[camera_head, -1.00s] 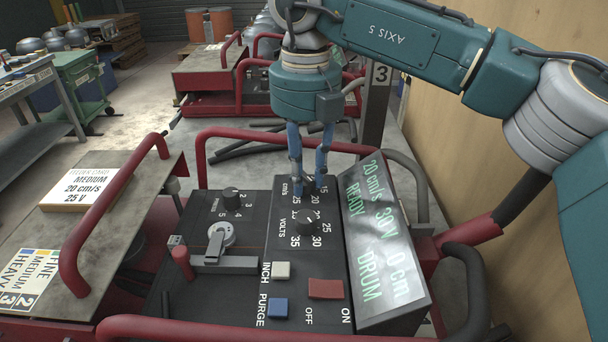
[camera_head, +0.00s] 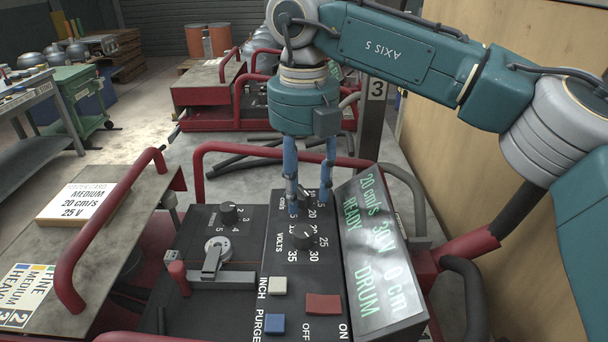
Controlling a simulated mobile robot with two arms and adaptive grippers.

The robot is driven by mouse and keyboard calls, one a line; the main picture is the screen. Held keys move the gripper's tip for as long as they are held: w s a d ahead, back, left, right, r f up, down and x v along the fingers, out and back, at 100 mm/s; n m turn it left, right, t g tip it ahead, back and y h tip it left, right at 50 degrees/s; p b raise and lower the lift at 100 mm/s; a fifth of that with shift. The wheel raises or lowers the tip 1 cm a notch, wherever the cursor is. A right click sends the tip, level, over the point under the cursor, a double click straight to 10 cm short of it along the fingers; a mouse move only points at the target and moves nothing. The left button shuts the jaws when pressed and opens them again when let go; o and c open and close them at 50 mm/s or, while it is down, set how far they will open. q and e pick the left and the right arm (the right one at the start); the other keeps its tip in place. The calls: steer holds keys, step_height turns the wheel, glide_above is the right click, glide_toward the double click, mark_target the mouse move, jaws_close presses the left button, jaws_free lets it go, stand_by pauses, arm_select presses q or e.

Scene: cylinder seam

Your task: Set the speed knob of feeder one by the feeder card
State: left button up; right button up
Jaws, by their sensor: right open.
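The feeder card (camera_head: 78,203) lies on the left bench and reads MEDIUM, 20 cm/s, 25 V. The black console (camera_head: 262,213) has a cm/s speed knob (camera_head: 305,198) near its far end, with a VOLTS knob (camera_head: 302,237) closer to me. The tilted display (camera_head: 378,255) reads 20 cm/s, 30 V, 0 cm, READY, DRUM. My right gripper (camera_head: 310,208) points down with its blue fingers apart, one on each side of the speed knob. The fingers partly hide this dial, and I cannot tell whether they touch the knob. My left gripper is out of view.
A smaller knob (camera_head: 229,213), a grey lever (camera_head: 215,262), white INCH (camera_head: 277,286) and blue PURGE (camera_head: 274,324) buttons and a red switch (camera_head: 323,304) share the console. Red rails (camera_head: 262,151) surround it. A wooden wall (camera_head: 535,60) stands at the right.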

mark_target(305, 190)
step_height(305, 190, up, 12)
stand_by(0.4)
steer(key=shift+d, duration=0.1)
